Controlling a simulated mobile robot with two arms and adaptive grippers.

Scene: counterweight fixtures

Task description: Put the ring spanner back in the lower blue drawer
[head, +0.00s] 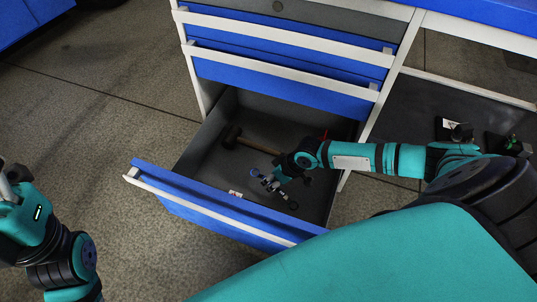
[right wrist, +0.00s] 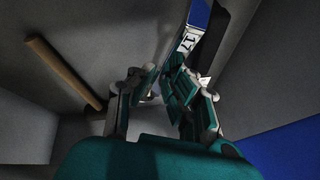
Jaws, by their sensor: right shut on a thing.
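The lower blue drawer (head: 200,200) stands pulled open, its grey interior showing. My right gripper (head: 267,183) reaches down inside it from the right, shut on the ring spanner.
A mallet with a wooden handle (head: 262,146) lies in the drawer towards the back; its handle shows in the wrist view (right wrist: 62,72). Closed blue drawers (head: 285,80) are above. A dark shelf (head: 400,125) with small items is at the right. Floor is clear at left.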

